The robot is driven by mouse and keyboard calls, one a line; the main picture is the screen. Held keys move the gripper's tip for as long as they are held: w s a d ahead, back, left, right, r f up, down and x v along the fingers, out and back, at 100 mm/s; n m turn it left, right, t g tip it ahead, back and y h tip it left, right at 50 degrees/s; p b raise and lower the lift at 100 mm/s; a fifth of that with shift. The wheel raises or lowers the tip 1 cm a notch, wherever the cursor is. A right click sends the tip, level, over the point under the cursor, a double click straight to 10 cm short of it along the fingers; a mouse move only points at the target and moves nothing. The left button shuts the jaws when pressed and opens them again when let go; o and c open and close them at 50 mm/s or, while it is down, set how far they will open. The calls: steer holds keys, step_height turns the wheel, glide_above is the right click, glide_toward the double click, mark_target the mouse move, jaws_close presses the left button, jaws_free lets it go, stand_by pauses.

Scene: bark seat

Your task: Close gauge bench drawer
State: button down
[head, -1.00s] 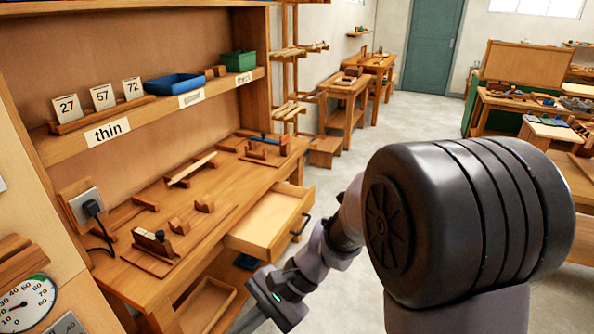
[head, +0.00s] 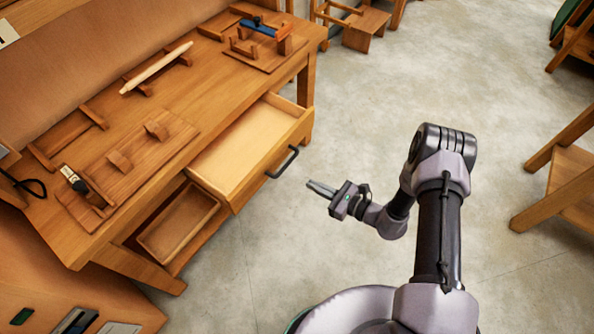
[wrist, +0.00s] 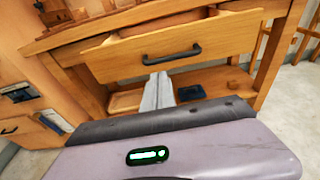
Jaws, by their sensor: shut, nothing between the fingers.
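The gauge bench drawer (head: 240,145) is pulled open from under the wooden bench (head: 150,110), and its inside looks empty. Its dark bar handle (head: 283,162) is on the front. My gripper (head: 312,186) is shut and empty, a short way in front of the handle, apart from it and pointing toward the bench. In the wrist view the drawer front (wrist: 200,42) faces me with its handle (wrist: 171,53) above the fingertips of my gripper (wrist: 160,78).
An open wooden tray (head: 178,222) sits low under the bench beside the drawer. A blue-handled tool (head: 258,26) and a wooden rod (head: 156,67) rest on the bench top. A stool (head: 565,180) stands at right. The grey floor (head: 350,110) around my arm is clear.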

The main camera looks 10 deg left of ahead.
steer(key=b+x, duration=0.3)
steer(key=x, duration=0.6)
steer(key=shift+w+a, duration=0.1)
